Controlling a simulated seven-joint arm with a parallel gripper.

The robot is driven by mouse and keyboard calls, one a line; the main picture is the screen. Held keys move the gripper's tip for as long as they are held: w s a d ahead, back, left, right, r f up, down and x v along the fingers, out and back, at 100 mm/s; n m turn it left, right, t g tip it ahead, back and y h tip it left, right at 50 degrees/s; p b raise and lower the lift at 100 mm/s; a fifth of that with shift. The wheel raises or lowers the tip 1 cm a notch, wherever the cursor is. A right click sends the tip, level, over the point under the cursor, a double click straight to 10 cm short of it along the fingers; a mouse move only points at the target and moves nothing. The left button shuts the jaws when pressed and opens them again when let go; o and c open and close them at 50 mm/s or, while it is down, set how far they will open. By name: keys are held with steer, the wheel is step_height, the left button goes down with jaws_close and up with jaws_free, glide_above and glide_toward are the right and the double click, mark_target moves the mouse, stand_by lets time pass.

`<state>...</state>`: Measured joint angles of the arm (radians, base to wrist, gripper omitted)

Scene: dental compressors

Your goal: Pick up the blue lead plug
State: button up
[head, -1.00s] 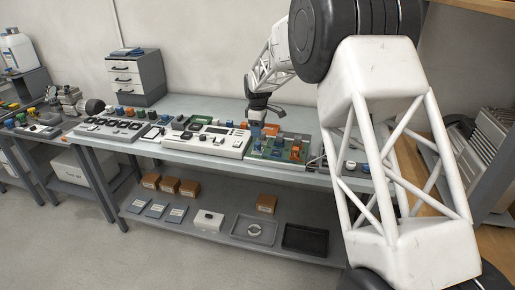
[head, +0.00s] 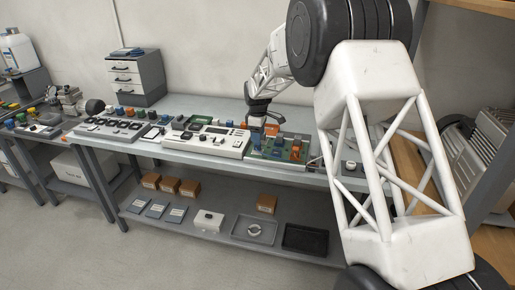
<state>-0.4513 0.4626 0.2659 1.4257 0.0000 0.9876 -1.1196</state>
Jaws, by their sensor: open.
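My gripper (head: 261,120) is open, pointing down over the back left part of a green circuit board (head: 267,151) on the bench. Small blue parts stand on the board. One blue part (head: 256,139) is directly below the fingers, and another blue part (head: 277,153) is nearer the front. I cannot tell which of them is the blue lead plug. The parts are small, and the gripper hides some of the board behind it. I cannot tell whether the fingers touch the blue part below them.
Orange parts (head: 295,152) stand on the board's right side. A white console (head: 205,143) stands close on the left, with a black-switched panel (head: 108,127) beyond it. Coloured knobs line the bench back.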

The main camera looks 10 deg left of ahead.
steer(key=shift+f, duration=2.6)
steer(key=c, duration=1)
steer(key=shift+r, duration=0.15)
steer(key=shift+r, duration=1.5)
steer(key=shift+s+r, duration=0.15)
steer(key=shift+s, duration=0.05)
steer(key=s+d, duration=0.3)
steer(key=s, duration=0.4)
steer(key=s+d+r, duration=0.1)
steer(key=s+d, duration=0.2)
steer(key=s, duration=0.4)
steer(key=shift+d+r, duration=0.2)
steer(key=shift+d, duration=0.2)
